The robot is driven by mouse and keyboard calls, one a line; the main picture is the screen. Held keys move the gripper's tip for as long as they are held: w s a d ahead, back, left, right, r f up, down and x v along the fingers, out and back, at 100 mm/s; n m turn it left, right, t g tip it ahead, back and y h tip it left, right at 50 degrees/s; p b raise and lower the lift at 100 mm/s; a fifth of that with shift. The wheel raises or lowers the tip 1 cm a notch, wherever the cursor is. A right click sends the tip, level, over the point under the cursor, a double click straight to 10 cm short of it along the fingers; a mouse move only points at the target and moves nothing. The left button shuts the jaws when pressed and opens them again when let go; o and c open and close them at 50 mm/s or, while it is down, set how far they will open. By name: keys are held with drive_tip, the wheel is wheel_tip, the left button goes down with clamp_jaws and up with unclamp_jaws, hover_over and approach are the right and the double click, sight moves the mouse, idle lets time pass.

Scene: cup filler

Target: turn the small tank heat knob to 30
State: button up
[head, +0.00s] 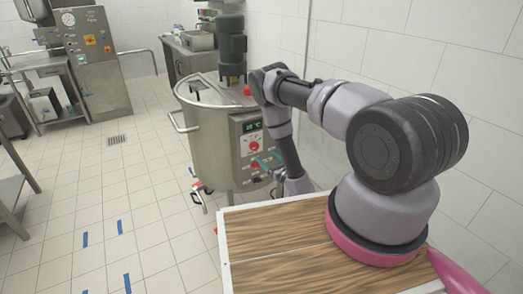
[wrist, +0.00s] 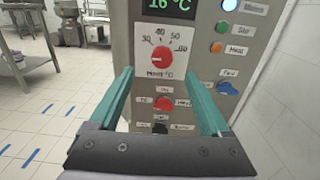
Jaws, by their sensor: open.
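The small tank (head: 210,130) is a steel vessel with a grey control panel on its front. In the wrist view, the red heat knob (wrist: 163,59) sits on a white dial marked 30, 40, 50 and 60. Its exact setting is too small to read. The green display (wrist: 170,5) above it reads about 16 °C. My gripper (wrist: 159,80) is open and empty, its teal fingers pointing at the panel with the dial seen between and beyond their tips. Contact with the knob is not visible. The knob also shows in the head view (head: 253,144), just above my gripper (head: 263,162).
Below the dial are another red knob (wrist: 164,103) and a black one (wrist: 160,128). A blue knob (wrist: 227,88) and several coloured buttons (wrist: 222,27) are at the right. A tiled wall (head: 400,40) stands on the right.

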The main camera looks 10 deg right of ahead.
sight(256, 147)
drive_tip(key=x, duration=1)
drive_tip(key=shift+w+d+f, duration=0.15)
drive_tip(key=shift+w+f, duration=0.05)
clamp_jaws()
drive_tip(key=m, duration=0.3)
drive_tip(key=shift+d+m, duration=0.2)
drive_tip(key=shift+m, duration=2.1)
